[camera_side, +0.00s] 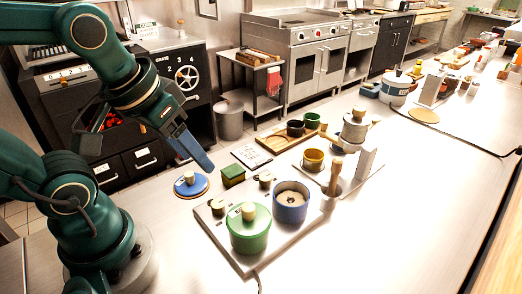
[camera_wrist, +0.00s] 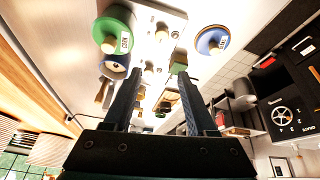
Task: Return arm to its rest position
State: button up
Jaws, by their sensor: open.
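My gripper (camera_side: 188,148) is raised above the counter, left of the cookware, and points down to the right. In the wrist view its two fingers (camera_wrist: 160,110) stand apart with nothing held between them. A green lidded pot (camera_side: 249,232) and a blue open pot (camera_side: 291,203) stand on a pale plate (camera_side: 240,262). A blue round lid (camera_side: 190,186) with a wooden knob lies on the counter below the gripper, apart from it. The green pot (camera_wrist: 113,32) and the blue lid (camera_wrist: 212,40) also show in the wrist view.
A small green box (camera_side: 233,175) and a card (camera_side: 251,156) sit near the blue lid. A wooden pestle (camera_side: 335,178), a yellow cup (camera_side: 313,160) and a wooden tray (camera_side: 282,140) stand further right. A black cabinet with a dial (camera_side: 187,77) is behind. The front right counter (camera_side: 400,210) is clear.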

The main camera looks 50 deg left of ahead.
jog(key=shift+s+d+m+t+h, duration=0.2)
jog(key=shift+s+d+m, duration=0.1)
jog(key=shift+d+m, duration=0.25)
jog(key=shift+s+d+m+t+h, duration=0.1)
jog(key=shift+s+d+m+t, duration=0.25)
jog(key=shift+m, duration=0.3)
